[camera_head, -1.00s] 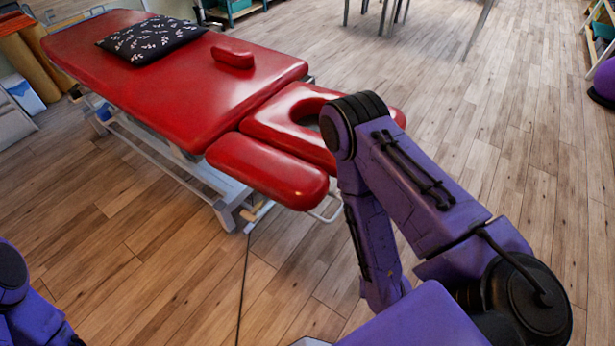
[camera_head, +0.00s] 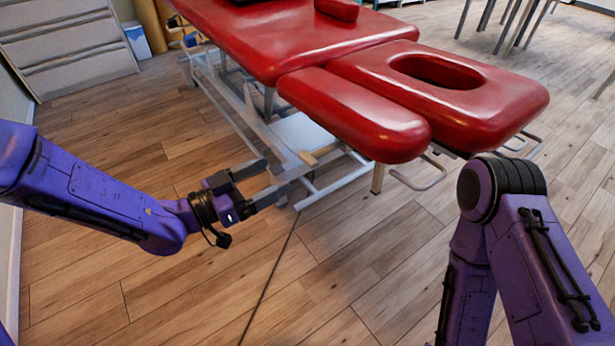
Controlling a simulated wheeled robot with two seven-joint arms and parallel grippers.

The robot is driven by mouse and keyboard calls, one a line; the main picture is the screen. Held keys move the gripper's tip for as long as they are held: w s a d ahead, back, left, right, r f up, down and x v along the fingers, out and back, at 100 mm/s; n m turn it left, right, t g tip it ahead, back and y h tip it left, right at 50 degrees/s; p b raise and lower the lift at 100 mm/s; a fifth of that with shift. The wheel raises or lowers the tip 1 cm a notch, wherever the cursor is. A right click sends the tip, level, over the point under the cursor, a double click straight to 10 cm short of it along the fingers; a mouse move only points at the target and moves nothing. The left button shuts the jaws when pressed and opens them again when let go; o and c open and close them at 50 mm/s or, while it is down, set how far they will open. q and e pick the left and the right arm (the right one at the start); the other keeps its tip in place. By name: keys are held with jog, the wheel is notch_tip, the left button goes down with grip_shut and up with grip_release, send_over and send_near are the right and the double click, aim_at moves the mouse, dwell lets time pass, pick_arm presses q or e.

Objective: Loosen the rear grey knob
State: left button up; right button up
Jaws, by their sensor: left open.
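The red treatment table (camera_head: 345,45) stands ahead on a pale metal frame, with a headrest that has a face hole and a padded armrest (camera_head: 355,113) beside it. No grey knob can be made out; the underside of the headrest is mostly hidden by the cushions. My left gripper (camera_head: 277,176) is open and empty, its fingers pointing right. In the picture it lies at the left of the frame's near end, below and left of the armrest. My right arm shows at the lower right, but its gripper is out of view.
Metal bars (camera_head: 418,180) stick out below the headrest. A dark cable (camera_head: 268,283) runs along the wooden floor. A grey cabinet (camera_head: 70,45) stands at the back left.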

aim_at(304, 160)
pick_arm(q)
jog(key=b+x, duration=0.1)
jog(key=x, duration=0.9)
jog(key=c, duration=1)
